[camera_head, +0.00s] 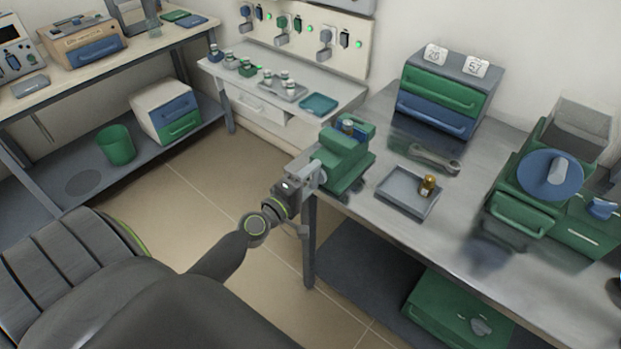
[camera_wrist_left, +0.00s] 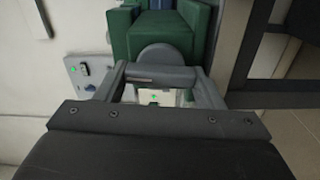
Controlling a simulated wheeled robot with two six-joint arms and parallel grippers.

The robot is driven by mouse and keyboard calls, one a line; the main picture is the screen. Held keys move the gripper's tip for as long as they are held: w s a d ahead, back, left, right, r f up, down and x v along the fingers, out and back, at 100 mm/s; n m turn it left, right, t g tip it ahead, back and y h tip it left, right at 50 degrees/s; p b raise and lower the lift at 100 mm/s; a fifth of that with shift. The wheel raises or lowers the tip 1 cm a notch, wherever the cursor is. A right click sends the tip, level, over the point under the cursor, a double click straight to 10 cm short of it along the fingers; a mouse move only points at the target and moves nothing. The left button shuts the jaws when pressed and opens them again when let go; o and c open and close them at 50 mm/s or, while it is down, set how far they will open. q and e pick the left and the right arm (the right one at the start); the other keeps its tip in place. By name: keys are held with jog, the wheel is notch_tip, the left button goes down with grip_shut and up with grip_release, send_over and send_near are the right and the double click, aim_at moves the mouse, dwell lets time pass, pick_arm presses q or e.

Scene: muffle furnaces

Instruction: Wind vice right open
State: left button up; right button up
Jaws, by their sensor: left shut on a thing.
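The green vice (camera_head: 343,160) sits at the left front corner of the metal workbench (camera_head: 400,235). Blue parts show at its top. My left gripper (camera_head: 312,178) is at the vice's front, shut on the vice handle. In the left wrist view the green vice body (camera_wrist_left: 160,32) fills the top, with a round grey boss below it. The grey handle bar (camera_wrist_left: 160,74) lies crosswise between the fingers of my left gripper. How far the vice jaws stand apart is hard to tell. My right gripper is not in view.
A grey tray (camera_head: 405,205) with a small amber bottle (camera_head: 428,186) and a wrench (camera_head: 433,158) lie right of the vice. A drawer unit (camera_head: 440,90) stands behind. A green machine with a blue disc (camera_head: 535,175) is at right. Floor left of the bench is clear.

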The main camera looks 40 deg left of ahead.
pick_arm(q)
jog(key=n, duration=0.6)
jog(key=shift+f+n, duration=0.15)
jog(key=shift+n, duration=0.15)
jog(key=n, duration=0.5)
jog(key=shift+d+f+n, duration=0.1)
jog(key=shift+n, duration=0.2)
jog(key=o, duration=1)
jog(key=shift+s, duration=0.1)
jog(key=shift+s+a+b, duration=0.2)
jog(key=shift+s+b, duration=1.25)
jog(key=shift+s, duration=1.4)
jog(key=shift+s+a+b, duration=0.25)
jog(key=shift+s+b, duration=1.25)
jog(key=shift+s, duration=1.4)
jog(key=shift+s+a+b, duration=0.2)
jog(key=shift+s+b, duration=1.25)
jog(key=shift+s, duration=1.4)
